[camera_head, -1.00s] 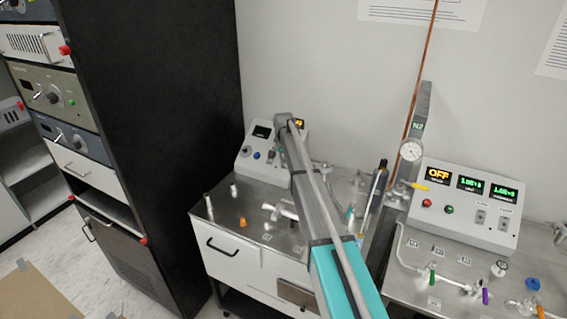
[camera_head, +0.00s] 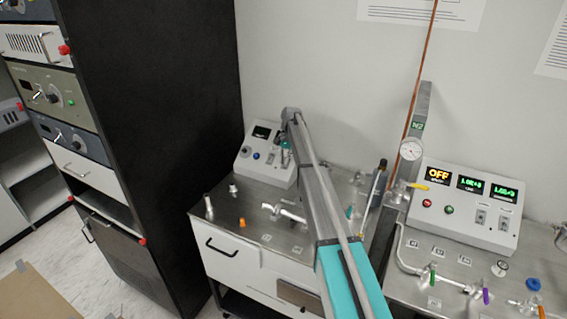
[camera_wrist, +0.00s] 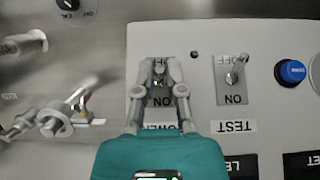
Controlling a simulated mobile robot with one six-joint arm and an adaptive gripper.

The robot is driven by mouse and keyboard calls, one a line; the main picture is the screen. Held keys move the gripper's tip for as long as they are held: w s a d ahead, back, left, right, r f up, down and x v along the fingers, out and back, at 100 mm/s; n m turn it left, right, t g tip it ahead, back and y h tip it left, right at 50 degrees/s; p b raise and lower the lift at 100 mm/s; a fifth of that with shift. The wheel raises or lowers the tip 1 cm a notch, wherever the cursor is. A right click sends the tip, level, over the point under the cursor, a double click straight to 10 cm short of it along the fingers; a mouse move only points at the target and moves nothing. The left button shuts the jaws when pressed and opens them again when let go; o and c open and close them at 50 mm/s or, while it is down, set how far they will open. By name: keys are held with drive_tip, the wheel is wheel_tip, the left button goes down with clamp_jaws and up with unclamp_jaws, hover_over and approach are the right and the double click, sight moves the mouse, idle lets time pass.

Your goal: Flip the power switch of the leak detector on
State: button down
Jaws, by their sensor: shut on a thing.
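The leak detector (camera_head: 256,163) is a white sloped box on the left cart, with a dark display and a blue button; my arm hides its right part. In the wrist view, its white panel (camera_wrist: 203,108) has two metal toggle switches on grey plates marked OFF and ON. My gripper (camera_wrist: 160,76) is shut on the lever of the left one, the power switch (camera_wrist: 160,94), whose label is partly covered. The lever is mostly hidden between the fingertips, so its position is unclear. The TEST switch (camera_wrist: 229,80) beside it is free, its lever towards OFF.
Metal pipe fittings (camera_wrist: 70,112) lie left of the panel in the wrist view. The blue button (camera_wrist: 291,72) is to the right. A tall black rack (camera_head: 180,120) stands left of the cart, and a white control box (camera_head: 468,205) with lit displays stands right.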

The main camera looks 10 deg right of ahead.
drive_tip(key=shift+w+d+g+y+b, duration=0.2)
drive_tip(key=shift+g+y+b, duration=0.15)
drive_tip(key=shift+g+y, duration=0.25)
drive_tip(key=shift+r, duration=0.1)
drive_tip(key=shift+a, duration=0.1)
drive_tip(key=c, duration=0.7)
unclamp_jaws()
drive_tip(key=shift+s+h, duration=0.15)
drive_tip(key=shift+h, duration=0.15)
